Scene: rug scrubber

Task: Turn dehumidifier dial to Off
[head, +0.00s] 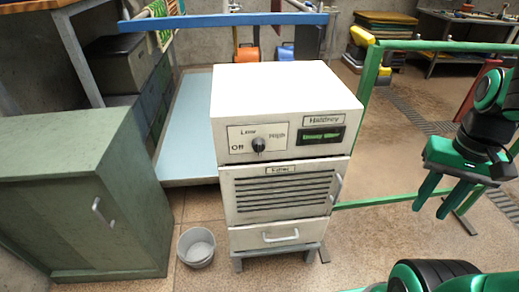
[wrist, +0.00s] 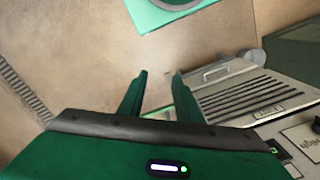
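The dehumidifier (head: 285,95) is a white box unit with a slatted grille and a drawer, standing on a low stand in the middle of the head view. Its dark dial (head: 259,145) is on the front panel, among the marks Off at left, Low above and High at right. The dial's pointer seems to face up toward Low, but it is small. My green gripper (head: 443,197) hangs at the right, open and empty, well apart from the dehumidifier.
A green cabinet (head: 75,190) stands at the left and a grey bucket (head: 196,246) on the floor beside the dehumidifier. A green rail frame (head: 368,90) runs behind and right of it. A display (head: 323,135) sits right of the dial. Floor between gripper and unit looks clear.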

